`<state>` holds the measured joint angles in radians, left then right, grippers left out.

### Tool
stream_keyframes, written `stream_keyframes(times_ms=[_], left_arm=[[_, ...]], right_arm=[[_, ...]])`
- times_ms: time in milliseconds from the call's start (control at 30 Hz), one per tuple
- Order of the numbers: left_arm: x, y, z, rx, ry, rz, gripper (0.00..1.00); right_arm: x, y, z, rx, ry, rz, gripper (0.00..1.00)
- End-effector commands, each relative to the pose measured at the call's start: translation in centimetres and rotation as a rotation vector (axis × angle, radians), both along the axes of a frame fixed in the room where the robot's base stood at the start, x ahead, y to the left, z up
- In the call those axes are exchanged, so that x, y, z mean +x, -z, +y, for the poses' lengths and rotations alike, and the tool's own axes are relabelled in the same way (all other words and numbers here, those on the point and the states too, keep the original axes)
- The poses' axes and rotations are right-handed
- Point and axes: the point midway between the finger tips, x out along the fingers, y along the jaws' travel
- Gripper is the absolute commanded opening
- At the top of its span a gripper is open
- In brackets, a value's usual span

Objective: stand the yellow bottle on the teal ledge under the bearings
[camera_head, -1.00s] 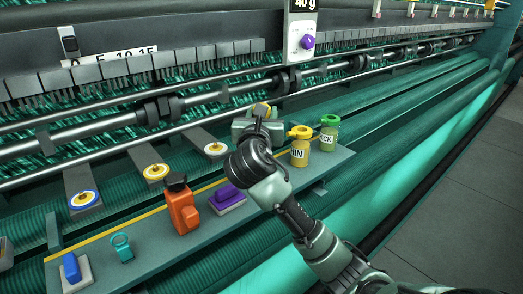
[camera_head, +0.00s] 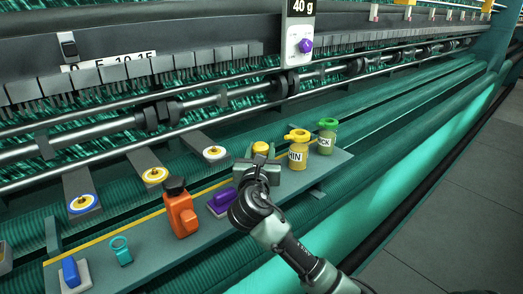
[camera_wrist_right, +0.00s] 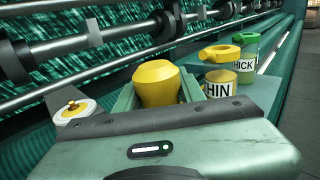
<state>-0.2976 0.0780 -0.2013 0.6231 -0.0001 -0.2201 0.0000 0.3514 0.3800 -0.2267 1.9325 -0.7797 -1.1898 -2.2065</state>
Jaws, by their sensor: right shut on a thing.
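A yellow bottle (camera_head: 261,148) with a rounded top shows at my right gripper (camera_head: 258,165). In the right wrist view the yellow bottle (camera_wrist_right: 156,80) sits upright between the two green fingers of the gripper (camera_wrist_right: 157,95), which is shut on it. Its lower part is hidden by the gripper. It is over or on the teal ledge (camera_head: 150,256); I cannot tell whether its base touches. Dark bearings (camera_head: 158,112) sit on the metal shaft behind the ledge. My left gripper is not in view.
To the right of the gripper stand a yellow THIN container (camera_head: 298,155) and a green THICK container (camera_head: 326,141), close by. To the left are a purple block (camera_head: 222,199), an orange bottle (camera_head: 181,214), a teal ring piece (camera_head: 121,250) and a blue piece (camera_head: 71,270). Disc-topped arms (camera_head: 154,175) lie behind.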

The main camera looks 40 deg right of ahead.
Motion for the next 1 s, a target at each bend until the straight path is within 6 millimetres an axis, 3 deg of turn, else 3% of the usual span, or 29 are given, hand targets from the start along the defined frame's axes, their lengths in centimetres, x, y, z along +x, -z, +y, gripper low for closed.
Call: stream_keyframes(times_ms=[67, 100, 133, 167, 567, 1000], left_arm=[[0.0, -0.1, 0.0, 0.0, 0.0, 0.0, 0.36], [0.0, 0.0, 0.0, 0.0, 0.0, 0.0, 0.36], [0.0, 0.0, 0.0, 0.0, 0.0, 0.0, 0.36], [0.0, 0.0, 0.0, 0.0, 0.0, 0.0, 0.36], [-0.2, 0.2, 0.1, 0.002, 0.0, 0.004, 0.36], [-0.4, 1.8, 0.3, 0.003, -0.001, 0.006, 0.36]], right_arm=[[0.0, 0.2, 0.0, -0.001, 0.0, 0.0, 0.0], [0.0, 0.2, 0.0, -0.001, 0.0, 0.001, 0.5], [0.0, 0.3, 0.0, 0.0, 0.0, 0.001, 0.59], [0.0, 0.3, 0.0, 0.0, 0.0, 0.001, 0.61], [-0.3, 0.0, 0.3, 0.001, -0.001, 0.001, 0.61], [-6.8, 0.1, 5.9, 0.003, -0.003, -0.001, 0.61]])
